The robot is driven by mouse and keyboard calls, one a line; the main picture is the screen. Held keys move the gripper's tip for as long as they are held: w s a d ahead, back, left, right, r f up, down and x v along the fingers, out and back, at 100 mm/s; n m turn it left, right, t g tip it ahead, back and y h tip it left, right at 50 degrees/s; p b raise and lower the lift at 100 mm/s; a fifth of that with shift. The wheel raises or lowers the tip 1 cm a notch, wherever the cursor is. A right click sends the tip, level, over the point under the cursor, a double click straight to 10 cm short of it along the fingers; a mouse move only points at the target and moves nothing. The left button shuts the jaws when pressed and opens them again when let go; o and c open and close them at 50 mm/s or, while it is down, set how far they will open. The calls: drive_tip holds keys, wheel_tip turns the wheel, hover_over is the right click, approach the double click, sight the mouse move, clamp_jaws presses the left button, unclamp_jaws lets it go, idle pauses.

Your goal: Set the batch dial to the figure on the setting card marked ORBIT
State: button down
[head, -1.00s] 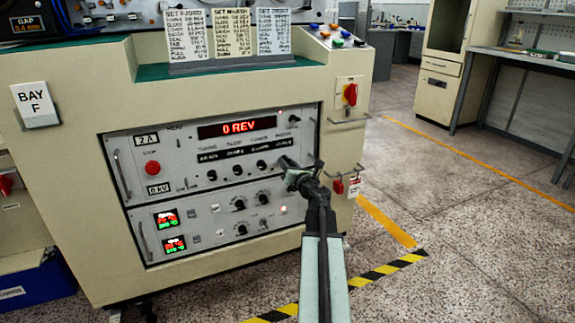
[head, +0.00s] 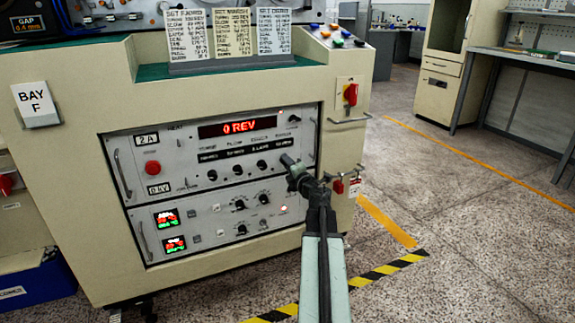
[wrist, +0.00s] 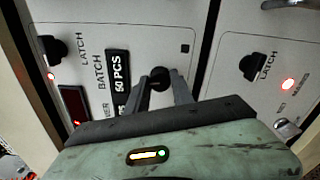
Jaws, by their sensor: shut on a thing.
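The batch dial (wrist: 158,76) is a small black knob on the grey panel, beside the word BATCH and a black window reading 50 PCS (wrist: 118,82). My gripper (wrist: 160,84) has one finger on each side of the dial and is shut on it. In the head view my gripper (head: 288,163) reaches the right end of the upper panel's knob row and hides the dial.
A red display (head: 238,128) reads 0 REV above several other black knobs. A red stop button (head: 152,168) is at the panel's left. Metal handles (head: 312,143) stand out beside the panel. A red rotary switch (head: 351,94) is on the cabinet's right. Open floor lies to the right.

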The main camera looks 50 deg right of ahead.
drive_tip(key=shift+m, duration=1.8)
drive_tip(key=c, duration=1.1)
unclamp_jaws()
drive_tip(key=shift+s, duration=0.1)
drive_tip(key=v, duration=0.7)
drive_tip(key=shift+s, duration=0.3)
drive_tip(key=shift+a, duration=0.15)
